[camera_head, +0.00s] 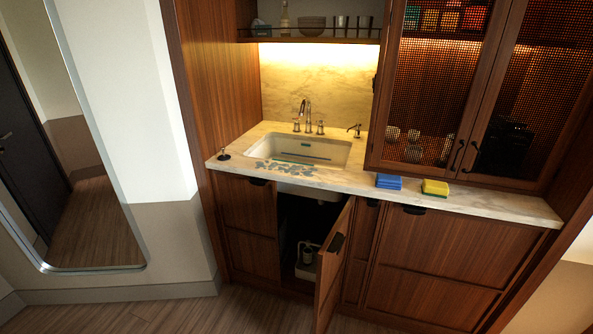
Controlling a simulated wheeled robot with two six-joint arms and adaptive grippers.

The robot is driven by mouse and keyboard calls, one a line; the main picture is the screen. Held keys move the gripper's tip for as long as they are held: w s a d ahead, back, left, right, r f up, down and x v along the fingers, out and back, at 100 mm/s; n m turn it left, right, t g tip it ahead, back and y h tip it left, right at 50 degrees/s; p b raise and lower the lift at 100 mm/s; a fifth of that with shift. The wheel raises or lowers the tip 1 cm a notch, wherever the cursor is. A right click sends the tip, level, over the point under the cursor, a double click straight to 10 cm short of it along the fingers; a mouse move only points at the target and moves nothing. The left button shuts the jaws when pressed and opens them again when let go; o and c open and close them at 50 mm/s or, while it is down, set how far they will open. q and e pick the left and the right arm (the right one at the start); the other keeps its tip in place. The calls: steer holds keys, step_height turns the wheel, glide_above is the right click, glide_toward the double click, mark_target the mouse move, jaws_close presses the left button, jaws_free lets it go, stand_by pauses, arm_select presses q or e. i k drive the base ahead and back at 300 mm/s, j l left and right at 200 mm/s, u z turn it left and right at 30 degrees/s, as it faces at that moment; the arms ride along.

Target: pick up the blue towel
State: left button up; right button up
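A blue folded stack (388,182), seemingly the blue towel, lies flat at the front edge of the marble counter (480,203). It is right of the sink (313,151) and just left of a yellow and green sponge (435,188), with a small gap between them. Nothing covers it. Neither of my grippers is in view.
A patterned blue-grey cloth (285,168) lies at the sink's front edge. A cabinet door (334,262) under the sink stands open into the floor space. Upper mesh-front cabinets (432,85) overhang the counter behind the stack. The wooden floor (180,318) in front looks clear.

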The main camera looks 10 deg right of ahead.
mark_target(383, 180)
steer(key=i+j+z, duration=0.25)
steer(key=i, duration=0.2)
steer(key=i+j+z, duration=0.1)
steer(key=i+z, duration=0.15)
steer(key=i, duration=0.15)
